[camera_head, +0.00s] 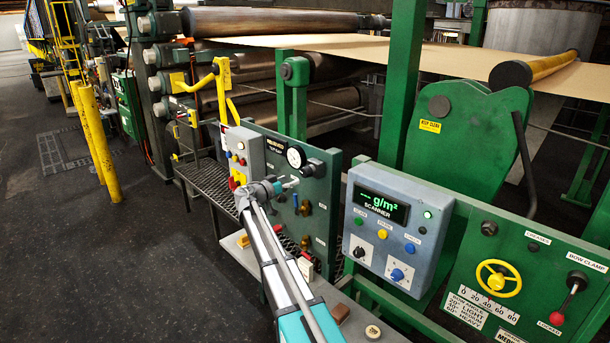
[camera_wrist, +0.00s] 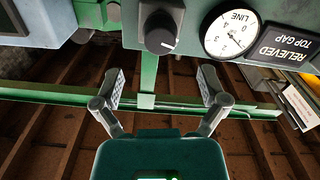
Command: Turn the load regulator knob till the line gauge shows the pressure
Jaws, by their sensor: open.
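The black load regulator knob (camera_wrist: 161,34) with a white index mark is on the green panel (camera_head: 325,225), ahead of my gripper in the wrist view. It also shows in the head view (camera_head: 313,168). The round white line gauge (camera_wrist: 231,31) is right beside the knob in the wrist view and appears rotated; its exact needle reading is too small to tell. The gauge also shows in the head view (camera_head: 296,157). My gripper (camera_wrist: 162,92) is open and empty. Its two fingers are spread apart, short of the knob and not touching it.
A label reading RELIEVED, TOP GAP (camera_wrist: 287,43) is beside the gauge. A grey scanner box (camera_head: 388,250) with a green display stands right of the panel. A grey box with coloured buttons (camera_head: 240,147) is on its left. A grey ledge (camera_head: 355,322) holds small items below.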

